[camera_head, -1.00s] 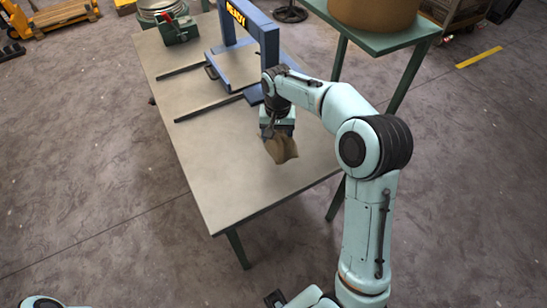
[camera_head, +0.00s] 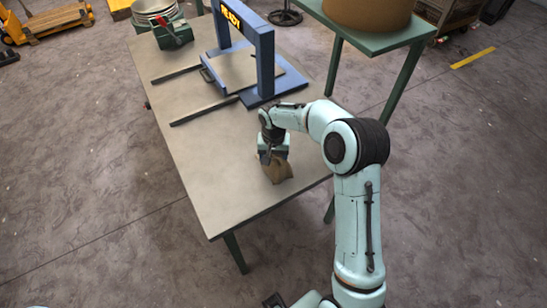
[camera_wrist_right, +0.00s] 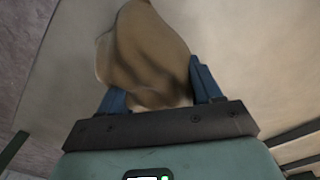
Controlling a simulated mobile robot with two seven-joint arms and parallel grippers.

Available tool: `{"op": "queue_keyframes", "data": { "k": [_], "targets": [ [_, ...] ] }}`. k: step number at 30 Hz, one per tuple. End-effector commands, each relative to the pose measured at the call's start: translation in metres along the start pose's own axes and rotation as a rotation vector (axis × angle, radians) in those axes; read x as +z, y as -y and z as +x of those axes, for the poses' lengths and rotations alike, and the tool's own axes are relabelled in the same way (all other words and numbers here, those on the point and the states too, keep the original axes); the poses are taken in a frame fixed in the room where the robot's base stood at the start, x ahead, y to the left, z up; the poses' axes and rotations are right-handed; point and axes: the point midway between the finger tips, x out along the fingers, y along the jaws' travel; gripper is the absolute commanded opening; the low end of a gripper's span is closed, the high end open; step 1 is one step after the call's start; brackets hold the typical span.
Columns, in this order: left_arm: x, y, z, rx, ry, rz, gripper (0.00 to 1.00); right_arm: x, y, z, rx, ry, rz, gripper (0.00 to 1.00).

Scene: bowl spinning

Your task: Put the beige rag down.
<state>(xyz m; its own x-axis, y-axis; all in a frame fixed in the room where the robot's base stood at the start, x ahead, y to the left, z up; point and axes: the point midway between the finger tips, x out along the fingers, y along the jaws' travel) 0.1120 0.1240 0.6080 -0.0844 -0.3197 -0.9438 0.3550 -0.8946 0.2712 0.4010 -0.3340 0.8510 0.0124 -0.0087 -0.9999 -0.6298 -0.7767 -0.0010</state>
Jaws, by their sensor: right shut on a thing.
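The beige rag (camera_head: 279,171) hangs crumpled below my right gripper (camera_head: 274,160), over the near right part of the table (camera_head: 225,195). In the right wrist view the rag (camera_wrist_right: 145,55) is bunched between the two blue fingers of the right gripper (camera_wrist_right: 155,92), which is shut on it. The rag's lower end is close to the tabletop; I cannot tell whether it touches.
A blue frame (camera_head: 262,50) with a READY sign stands on the table, with two dark rails in front. A green box with a red handle (camera_head: 174,33) and stacked bowls are at the far end. A green stand (camera_head: 385,38) holds a brown drum. The near tabletop is clear.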

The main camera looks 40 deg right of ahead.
Motion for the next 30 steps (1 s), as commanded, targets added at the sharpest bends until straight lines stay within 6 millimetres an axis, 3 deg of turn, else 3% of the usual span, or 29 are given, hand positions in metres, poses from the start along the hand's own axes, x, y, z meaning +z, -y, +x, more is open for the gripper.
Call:
{"op": "queue_keyframes", "data": {
  "k": [3, 4, 6, 17, 20, 30],
  "targets": [
    [0.001, 0.001, 0.003, -0.001, 0.001, -0.001, 0.43, 0.000, 0.000, 0.004, 0.000, 0.000, 0.000, 0.26],
    [0.001, 0.001, 0.002, 0.000, 0.001, -0.001, 0.43, 0.000, 0.000, 0.003, 0.000, 0.000, 0.000, 0.74],
    [0.001, 0.001, 0.002, 0.000, 0.001, 0.000, 0.43, 0.000, 0.000, 0.003, 0.000, 0.000, 0.000, 0.90],
    [0.000, -0.001, -0.001, 0.000, -0.001, 0.000, 0.43, -0.001, 0.000, -0.004, -0.001, -0.001, 0.000, 0.90],
    [-0.001, -0.001, -0.001, 0.000, -0.001, 0.000, 0.43, -0.001, 0.001, -0.016, -0.001, -0.004, 0.000, 0.90],
    [-0.003, -0.004, -0.008, 0.002, -0.005, 0.002, 0.43, -0.001, 0.001, -0.089, -0.003, -0.004, -0.001, 0.90]
  ]
}}
